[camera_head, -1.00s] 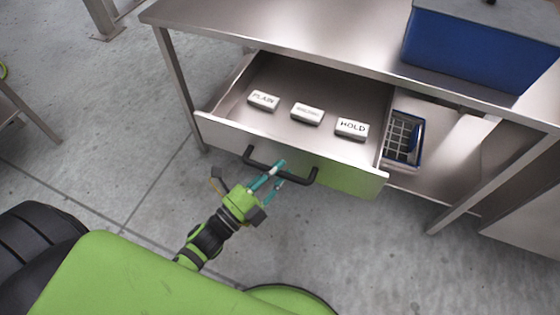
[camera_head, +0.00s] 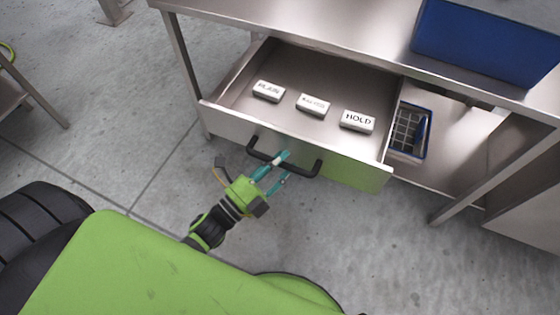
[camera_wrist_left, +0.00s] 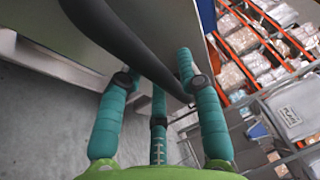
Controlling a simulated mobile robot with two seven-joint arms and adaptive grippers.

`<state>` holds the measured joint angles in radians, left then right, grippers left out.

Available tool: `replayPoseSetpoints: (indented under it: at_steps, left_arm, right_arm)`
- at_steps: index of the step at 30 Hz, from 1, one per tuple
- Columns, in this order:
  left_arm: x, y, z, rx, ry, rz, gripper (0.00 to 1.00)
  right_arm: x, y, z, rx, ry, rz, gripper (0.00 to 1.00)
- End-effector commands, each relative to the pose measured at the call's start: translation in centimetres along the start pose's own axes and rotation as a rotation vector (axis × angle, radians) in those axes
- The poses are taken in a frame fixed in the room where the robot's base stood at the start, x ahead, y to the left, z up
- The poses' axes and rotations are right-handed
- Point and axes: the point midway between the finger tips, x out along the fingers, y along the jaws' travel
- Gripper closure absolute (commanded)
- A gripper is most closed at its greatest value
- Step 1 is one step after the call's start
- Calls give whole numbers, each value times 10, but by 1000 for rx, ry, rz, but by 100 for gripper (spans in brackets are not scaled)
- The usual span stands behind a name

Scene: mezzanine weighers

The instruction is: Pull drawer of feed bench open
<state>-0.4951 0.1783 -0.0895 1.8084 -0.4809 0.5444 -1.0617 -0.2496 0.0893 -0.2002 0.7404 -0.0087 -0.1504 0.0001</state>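The feed bench (camera_head: 330,24) is a steel table, and its drawer (camera_head: 233,94) stands out well open from under the top. A black bar handle (camera_head: 310,173) is on the drawer front (camera_head: 228,122). My left gripper (camera_head: 285,164) has its teal fingers around the middle of the bar. In the left wrist view, the dark handle (camera_wrist_left: 125,45) passes between the fingers of the gripper (camera_wrist_left: 157,78). The exact contact is partly hidden. My right gripper is in neither view.
Three white labelled blocks lie in the drawer: PLAIN (camera_head: 269,91), a middle one (camera_head: 312,104) and HOLD (camera_head: 357,121). A blue basket (camera_head: 408,132) is on the lower shelf to the right. A blue bin (camera_head: 485,45) stands on the bench. The floor in front is clear.

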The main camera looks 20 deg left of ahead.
Motion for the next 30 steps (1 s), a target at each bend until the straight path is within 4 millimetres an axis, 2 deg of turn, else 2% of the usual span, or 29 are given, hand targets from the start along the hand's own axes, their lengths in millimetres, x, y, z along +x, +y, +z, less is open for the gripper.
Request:
replayPoseSetpoints:
  at_steps: [5, 12, 18, 22, 30]
  left_arm:
    - [-20, 1, 0, 0, -1, 5, 65]
    - [-72, 1, 0, -2, -1, 6, 65]
    - [-105, 1, 0, -1, -1, 3, 65]
    - [-116, 0, 0, -1, -1, 2, 65]
    - [-120, 0, 0, -1, -1, 0, 65]
  right_arm:
    - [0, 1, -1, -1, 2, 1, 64]
    - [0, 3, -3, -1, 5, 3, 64]
    - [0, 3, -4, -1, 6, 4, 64]
    - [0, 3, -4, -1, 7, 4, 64]
    - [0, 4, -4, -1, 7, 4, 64]
